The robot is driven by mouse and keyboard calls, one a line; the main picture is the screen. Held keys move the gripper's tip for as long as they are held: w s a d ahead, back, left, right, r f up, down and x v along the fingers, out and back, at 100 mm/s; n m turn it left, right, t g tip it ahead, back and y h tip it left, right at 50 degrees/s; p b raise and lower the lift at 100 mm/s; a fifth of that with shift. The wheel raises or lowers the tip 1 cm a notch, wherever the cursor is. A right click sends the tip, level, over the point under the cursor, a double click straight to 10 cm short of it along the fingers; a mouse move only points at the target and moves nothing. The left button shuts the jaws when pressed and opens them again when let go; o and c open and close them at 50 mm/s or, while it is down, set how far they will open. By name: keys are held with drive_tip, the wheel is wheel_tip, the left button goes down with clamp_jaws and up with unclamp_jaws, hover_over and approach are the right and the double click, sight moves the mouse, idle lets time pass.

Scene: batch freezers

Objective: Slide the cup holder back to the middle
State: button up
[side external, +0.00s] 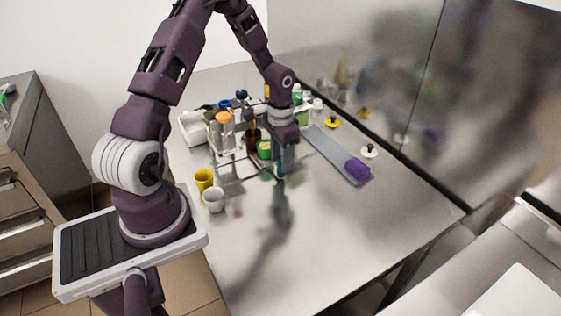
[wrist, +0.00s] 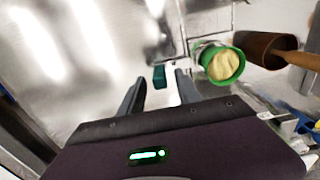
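A thin wire frame (side external: 238,178), which looks like the cup holder, stands on the steel table left of my gripper; its full outline is partly hidden by containers. A green cup with cream-coloured contents (wrist: 222,64) is right of the fingers in the wrist view and shows at the frame in the side view (side external: 264,149). A small dark green block (wrist: 159,77) lies ahead, between the finger lines. My gripper (side external: 283,167) points down close to the table at the frame's right end. In the wrist view its fingers (wrist: 159,93) are apart, with nothing visibly held.
A yellow cup (side external: 204,179) and a white cup (side external: 213,200) stand at front left. A brown cup (wrist: 268,48) with a wooden handle is beside the green cup. A grey strip (side external: 330,150) with a purple block (side external: 357,170) lies right. The table's front is clear.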

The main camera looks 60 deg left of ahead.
wheel_tip(320, 180, up, 6)
drive_tip(key=shift+f, duration=0.1)
drive_tip(key=s+d+r+t+y, duration=0.15)
drive_tip(key=d+r, duration=0.35)
drive_tip(key=r, duration=0.5)
drive_tip(key=s+d+r+t, duration=0.2)
drive_tip(key=s+d+r, duration=0.4)
drive_tip(key=s, duration=0.3)
drive_tip(key=s+d+r+t+h, duration=0.1)
drive_tip(key=s+d+r+t, duration=0.1)
drive_tip(key=s+d+r, duration=0.4)
drive_tip(key=s+d, duration=0.2)
drive_tip(key=s, duration=0.1)
